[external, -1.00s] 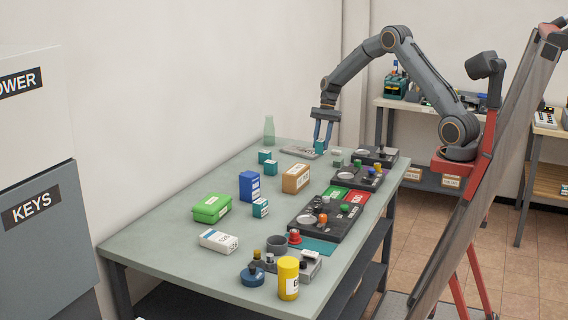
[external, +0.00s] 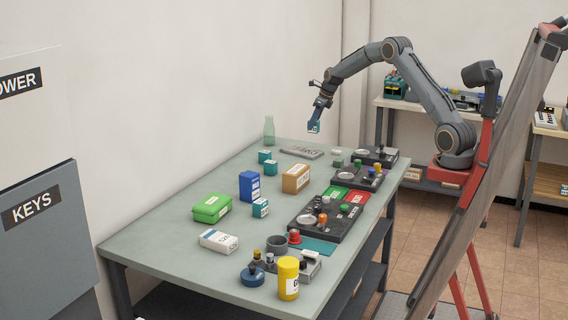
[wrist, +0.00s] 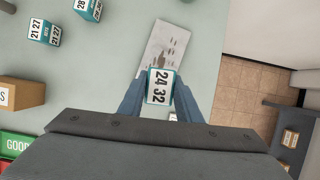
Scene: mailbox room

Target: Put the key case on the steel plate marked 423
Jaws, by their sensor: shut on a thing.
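My gripper (external: 315,118) is shut on a small teal case (external: 313,128) with a white label, held in the air above the far end of the table. In the wrist view the held case (wrist: 160,87) reads 24 32 between my fingers. A flat grey steel plate (external: 301,152) lies on the table below my gripper. It also shows in the wrist view (wrist: 165,52), just beyond the held case and partly hidden by it. Its marking is not legible.
Teal cases (external: 264,156) stand left of the plate, with a brown box (external: 296,179) and a blue box (external: 249,186) nearer. A glass bottle (external: 269,130) stands by the wall. Dark trays (external: 377,157) line the right edge.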

